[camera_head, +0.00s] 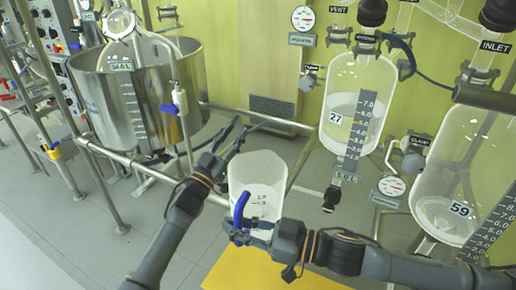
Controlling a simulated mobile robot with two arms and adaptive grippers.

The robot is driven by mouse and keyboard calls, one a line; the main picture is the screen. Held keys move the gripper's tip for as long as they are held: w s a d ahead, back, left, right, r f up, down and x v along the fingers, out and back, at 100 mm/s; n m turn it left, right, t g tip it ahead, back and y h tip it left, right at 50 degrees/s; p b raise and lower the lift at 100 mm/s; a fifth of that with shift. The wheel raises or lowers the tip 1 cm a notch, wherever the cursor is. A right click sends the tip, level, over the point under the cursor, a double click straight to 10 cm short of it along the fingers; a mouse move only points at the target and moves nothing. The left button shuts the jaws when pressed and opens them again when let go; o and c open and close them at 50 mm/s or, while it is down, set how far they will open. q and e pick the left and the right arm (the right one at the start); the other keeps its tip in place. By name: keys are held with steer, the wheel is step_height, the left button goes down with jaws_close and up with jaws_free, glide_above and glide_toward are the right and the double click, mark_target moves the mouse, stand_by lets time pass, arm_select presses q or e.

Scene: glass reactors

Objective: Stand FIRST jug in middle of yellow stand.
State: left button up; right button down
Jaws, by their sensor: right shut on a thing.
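No label reading FIRST is legible. The yellow stand (270,272) is at the bottom edge, below and nearer than the jug, partly hidden by my right arm. I cannot tell the gap between jug and stand. My left gripper (239,129) is open and empty, up and left of the jug.
A steel vessel (185,85) with rails stands at the left. A glass reactor marked 27 (345,75) hangs right of centre, with its outlet (331,198) low. Another, marked 59 (440,185), is at the right. Grey tiled floor (130,235) is free at lower left.

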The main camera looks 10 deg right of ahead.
steer(key=shift+r, duration=0.2)
arm_select(q)
steer(key=s+d+r+m+g+h, duration=0.3)
steer(key=s+r+m+g, duration=0.15)
steer(key=r, duration=0.25)
steer(key=s+d+r+m+g+h, duration=0.3)
steer(key=d+r+m+g+h, duration=0.15)
steer(key=r, duration=0.25)
steer(key=s+d+r+m+g+h, duration=0.25)
steer(key=r+m+g, duration=0.2)
steer(key=r, duration=0.25)
steer(key=s+d+r+m+g+y, duration=0.35)
steer(key=s+m+g, duration=0.25)
steer(key=s, duration=0.3)
steer(key=s+d+r+m+g+y, duration=0.2)
steer(key=s+d+m+g+y, duration=0.25)
steer(key=s+g, duration=0.35)
steer(key=s+d+f+m+t+y, duration=0.2)
steer(key=s+f+y, duration=0.1)
steer(key=s, duration=0.1)
steer(key=n+t+y, duration=0.7)
steer(key=t+y, duration=0.5)
steer(key=y, duration=0.5)
glide_toward(241, 185)
steer(key=shift+g, duration=0.25)
steer(key=x, duration=1)
steer(key=shift+w+f, duration=0.1)
steer(key=shift+w, duration=0.2)
